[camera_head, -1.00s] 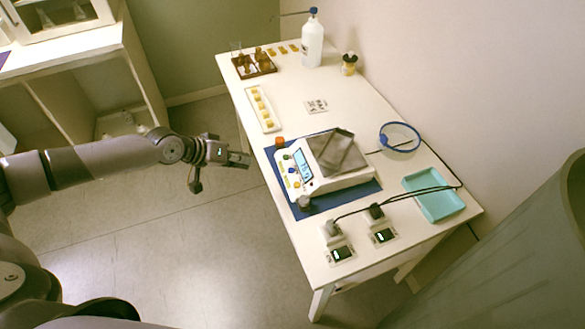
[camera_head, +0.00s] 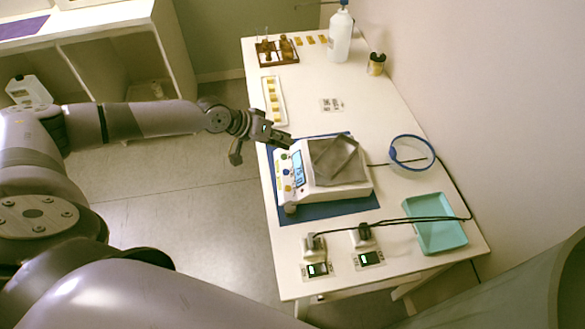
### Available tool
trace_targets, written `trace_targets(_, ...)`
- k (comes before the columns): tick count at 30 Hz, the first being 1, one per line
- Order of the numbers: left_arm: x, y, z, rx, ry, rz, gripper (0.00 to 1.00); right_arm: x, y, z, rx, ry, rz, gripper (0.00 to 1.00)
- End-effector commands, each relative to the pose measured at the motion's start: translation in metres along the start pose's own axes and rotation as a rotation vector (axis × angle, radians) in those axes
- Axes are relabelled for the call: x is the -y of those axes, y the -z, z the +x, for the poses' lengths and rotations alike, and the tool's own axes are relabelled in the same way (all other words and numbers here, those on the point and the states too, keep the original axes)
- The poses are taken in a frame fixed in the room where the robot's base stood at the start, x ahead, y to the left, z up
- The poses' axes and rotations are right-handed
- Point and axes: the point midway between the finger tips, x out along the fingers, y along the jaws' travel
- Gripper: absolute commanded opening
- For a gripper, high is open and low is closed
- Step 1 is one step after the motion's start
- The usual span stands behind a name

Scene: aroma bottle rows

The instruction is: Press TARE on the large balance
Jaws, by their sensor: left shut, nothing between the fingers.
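The large balance (camera_head: 308,190) is a white unit with a square grey metal pan (camera_head: 336,160), standing on a blue mat (camera_head: 345,207). I cannot read the button labels. My left gripper (camera_head: 286,140) is shut and empty. It reaches over the table's left edge, by the far left corner of the balance, and appears above the mat. I cannot tell whether it touches anything. My right gripper is not in view.
Two small devices with dark displays (camera_head: 317,270) (camera_head: 369,258) lie at the near edge, with cables. A teal tray (camera_head: 462,240) and blue ring (camera_head: 434,153) are on the right. A white strip tray (camera_head: 264,88), brown rack (camera_head: 262,62) and white bottle (camera_head: 340,38) stand farther back.

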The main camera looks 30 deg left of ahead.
Motion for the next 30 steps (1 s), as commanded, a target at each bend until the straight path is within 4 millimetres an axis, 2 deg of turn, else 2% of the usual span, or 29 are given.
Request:
trace_targets(9,0.003,-0.003,0.004,0.0,0.0,0.0,0.0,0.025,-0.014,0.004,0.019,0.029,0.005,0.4)
trace_targets(14,0.009,-0.009,0.013,-0.001,0.0,0.0,0.0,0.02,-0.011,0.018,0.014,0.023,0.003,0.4)
trace_targets(24,0.035,-0.034,0.047,-0.001,0.001,0.0,0.0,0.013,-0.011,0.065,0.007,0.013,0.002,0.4)
trace_targets(30,0.044,-0.043,0.059,0.0,0.001,-0.001,0.0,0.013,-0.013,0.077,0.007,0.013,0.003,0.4)
